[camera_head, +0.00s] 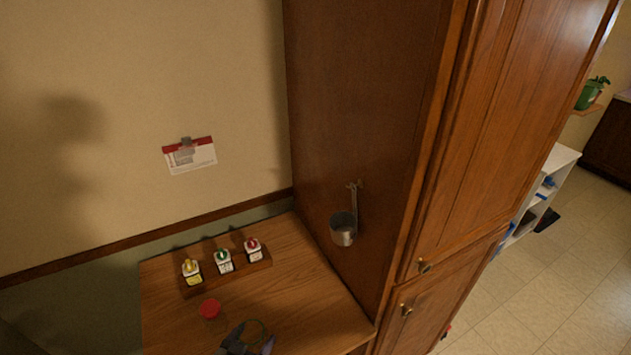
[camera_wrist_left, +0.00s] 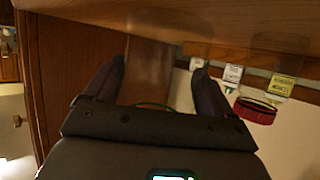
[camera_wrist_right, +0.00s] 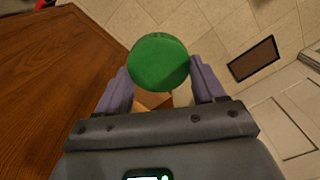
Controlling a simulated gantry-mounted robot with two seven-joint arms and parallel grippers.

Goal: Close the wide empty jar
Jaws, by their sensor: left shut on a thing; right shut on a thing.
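My left gripper (camera_head: 248,341) is at the bottom edge of the head view, over the wooden counter. Its fingers stand apart around a clear, round-rimmed thing, likely the glass jar (camera_head: 256,328), whose walls barely show. In the left wrist view the left gripper (camera_wrist_left: 160,68) shows dark fingers with a faint curved rim (camera_wrist_left: 152,104) between them. My right gripper (camera_wrist_right: 160,68) is shut on a round green lid (camera_wrist_right: 159,62), its flat face showing. The right gripper is outside the head view. A red lid (camera_head: 210,308) lies on the counter, left of the left gripper.
A wooden rack (camera_head: 226,272) with several small labelled bottles with yellow, green and red tops stands at the counter's back. A tall wooden cabinet (camera_head: 370,120) borders the counter on the right, with a metal cup (camera_head: 343,230) hanging on its side. The counter (camera_head: 300,300) is clear right of the rack.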

